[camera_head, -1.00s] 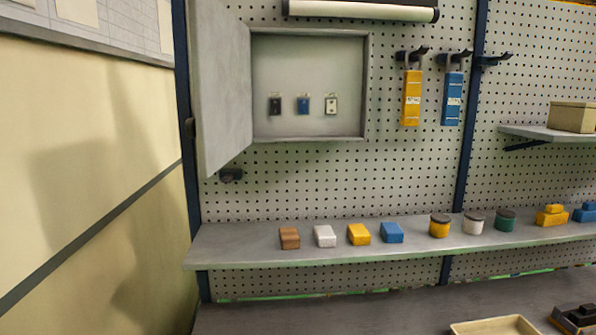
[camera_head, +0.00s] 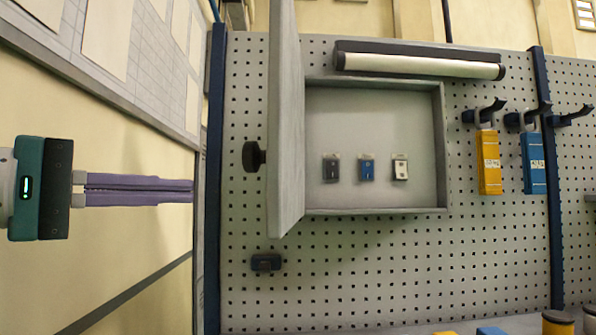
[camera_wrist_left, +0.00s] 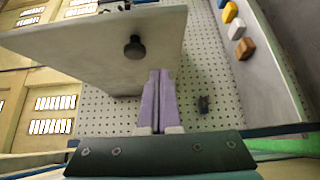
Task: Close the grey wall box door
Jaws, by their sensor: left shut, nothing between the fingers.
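The grey wall box (camera_head: 376,211) is mounted on the pegboard, and its door (camera_head: 286,130) stands open at the box's left side, swung out toward me. A dark round knob (camera_head: 254,156) sits on the door's left face. In the left wrist view the door (camera_wrist_left: 85,50) fills the upper middle, with its knob (camera_wrist_left: 134,48) facing the camera. My left gripper (camera_head: 190,190) is shut and empty, left of the door and its knob in the head view. In the left wrist view its purple fingers (camera_wrist_left: 158,75) point toward the door's lower edge; contact cannot be told. My right gripper is not in view.
Yellow (camera_head: 489,162) and blue (camera_head: 534,162) items hang to the right. A dark catch (camera_head: 265,262) is on the pegboard below the door.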

